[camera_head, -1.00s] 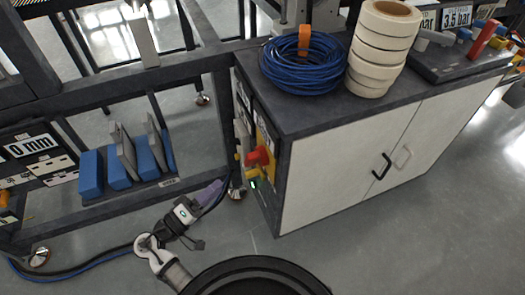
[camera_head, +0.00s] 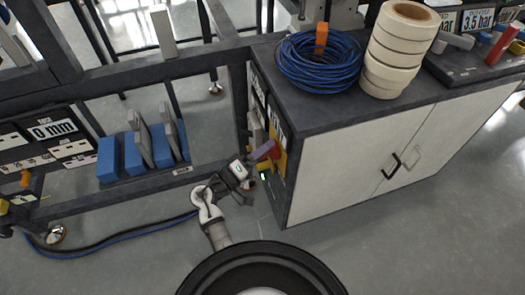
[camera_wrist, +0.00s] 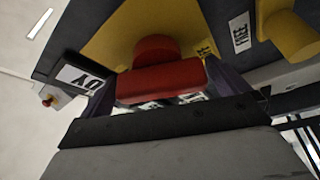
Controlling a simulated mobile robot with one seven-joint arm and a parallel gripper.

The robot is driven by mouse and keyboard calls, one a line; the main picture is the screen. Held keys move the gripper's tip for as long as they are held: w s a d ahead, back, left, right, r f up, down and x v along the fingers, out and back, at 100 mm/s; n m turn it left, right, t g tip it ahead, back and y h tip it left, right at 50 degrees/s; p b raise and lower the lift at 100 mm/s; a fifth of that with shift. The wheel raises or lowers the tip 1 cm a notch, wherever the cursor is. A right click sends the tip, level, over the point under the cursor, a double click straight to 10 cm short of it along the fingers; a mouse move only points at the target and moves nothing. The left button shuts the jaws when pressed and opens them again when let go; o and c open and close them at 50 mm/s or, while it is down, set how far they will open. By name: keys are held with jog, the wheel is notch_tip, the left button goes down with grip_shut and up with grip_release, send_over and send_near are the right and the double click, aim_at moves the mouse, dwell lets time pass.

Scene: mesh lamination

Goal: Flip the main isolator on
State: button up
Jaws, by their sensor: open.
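The main isolator is a red rotary handle (camera_wrist: 160,80) on a yellow plate (camera_wrist: 110,35), seen close up in the wrist view. In the head view the red handle (camera_head: 276,149) sits on the cabinet's narrow left side, partly covered by my gripper. My gripper (camera_wrist: 163,88) is open, with one purple finger on each side of the red handle. Whether the fingers touch it I cannot tell. In the head view my gripper (camera_head: 264,151) reaches the panel from the left. Labels beside the handle are partly hidden.
A yellow part (camera_wrist: 285,38) sticks out right of the handle. The cabinet (camera_head: 345,165) carries a blue cable coil (camera_head: 318,62) and tape rolls (camera_head: 392,50). A dark frame with blue-and-grey blocks (camera_head: 135,155) stands left.

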jog(key=c, duration=0.8)
jog(key=shift+r+n+p, duration=0.2)
jog(key=shift+n+p, duration=0.1)
jog(key=shift+p, duration=0.25)
jog(key=shift+o, duration=0.2)
jog(key=n+p, duration=0.1)
jog(key=p, duration=0.2)
jog(key=shift+r+n+y, duration=0.2)
jog(key=shift+n+y, duration=0.2)
jog(key=shift+f+n+g+y+p, duration=0.1)
jog(key=shift+n+g+y+p, duration=0.2)
jog(key=shift+n+p, duration=0.65)
jog(key=shift+f+n+p, duration=0.3)
jog(key=shift+n+p, duration=0.15)
jog(key=o, duration=0.8)
jog(key=shift+c, duration=0.2)
